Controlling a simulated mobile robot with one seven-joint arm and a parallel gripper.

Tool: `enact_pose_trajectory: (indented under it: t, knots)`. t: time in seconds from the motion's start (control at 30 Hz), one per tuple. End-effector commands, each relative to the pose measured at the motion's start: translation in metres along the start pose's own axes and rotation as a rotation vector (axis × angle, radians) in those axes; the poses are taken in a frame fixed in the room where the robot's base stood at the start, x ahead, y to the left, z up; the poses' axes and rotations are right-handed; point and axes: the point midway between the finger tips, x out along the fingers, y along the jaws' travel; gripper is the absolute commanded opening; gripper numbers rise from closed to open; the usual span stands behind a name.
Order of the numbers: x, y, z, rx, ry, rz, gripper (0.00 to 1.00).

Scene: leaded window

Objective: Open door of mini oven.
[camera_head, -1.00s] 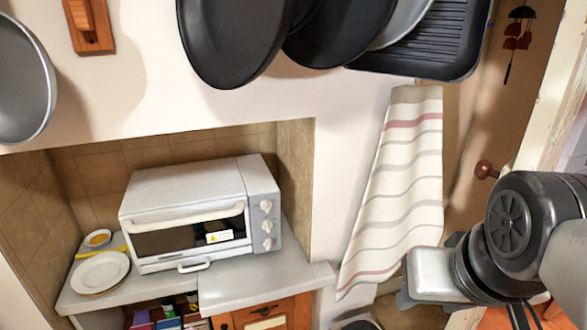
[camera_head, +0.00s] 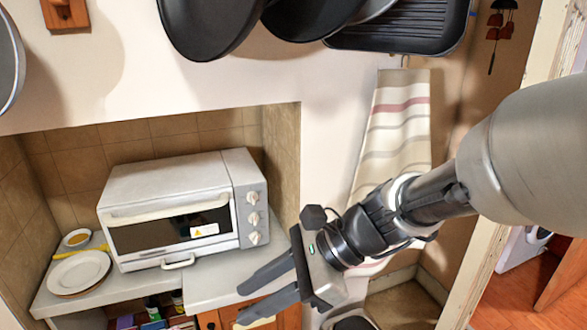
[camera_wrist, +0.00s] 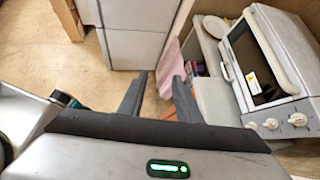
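The white mini oven (camera_head: 172,208) stands on a counter in a tiled niche in the head view. Its door (camera_head: 170,231) looks closed, with a dark window, a yellow warning label and a long handle (camera_head: 165,212) along the top edge. Several knobs are on its right side panel. In the wrist view the oven (camera_wrist: 270,62) is at the right. My gripper (camera_head: 239,305) is to the right of the oven and in front of the counter, apart from the handle. Its two fingers are spread with nothing between them, as the wrist view also shows (camera_wrist: 160,98).
White plates (camera_head: 80,272) and a small bowl (camera_head: 77,238) sit left of the oven. The counter (camera_head: 215,280) is bare at the oven's right front. Pans (camera_head: 210,20) hang above, and a striped towel (camera_head: 398,125) hangs on the wall to the right.

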Motion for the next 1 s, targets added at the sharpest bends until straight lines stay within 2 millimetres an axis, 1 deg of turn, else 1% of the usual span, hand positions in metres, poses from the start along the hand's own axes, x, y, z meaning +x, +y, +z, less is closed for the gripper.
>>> enact_pose_trajectory:
  t: [0.03,0.07,0.1,0.13,0.17,0.2,0.27,0.3,0.4,0.5,0.57,0.67,0.77,1.0]
  knots:
    - [0.024,-0.015,0.000,0.190,-0.120,0.008,0.31]
    - [0.033,-0.025,0.005,0.303,-0.192,0.009,0.31]
    - [0.044,-0.041,0.009,0.457,-0.286,0.014,0.31]
    - [0.051,-0.054,0.011,0.570,-0.357,0.020,0.31]
    - [0.058,-0.066,0.012,0.682,-0.427,0.029,0.31]
    - [0.064,-0.084,0.012,0.826,-0.517,0.041,0.31]
    - [0.072,-0.110,0.007,1.024,-0.645,0.063,0.31]
    - [0.076,-0.126,0.003,1.141,-0.722,0.077,0.31]
    - [0.082,-0.157,-0.013,1.373,-0.881,0.111,0.31]
    - [0.084,-0.176,-0.025,1.513,-0.983,0.134,0.31]
    - [0.084,-0.183,-0.030,1.557,-1.017,0.141,0.31]
    - [0.086,-0.189,-0.029,1.582,-1.037,0.146,0.31]
    - [0.093,-0.195,-0.022,1.580,-1.034,0.146,0.31]
    - [0.123,-0.219,0.008,1.577,-1.033,0.147,0.31]
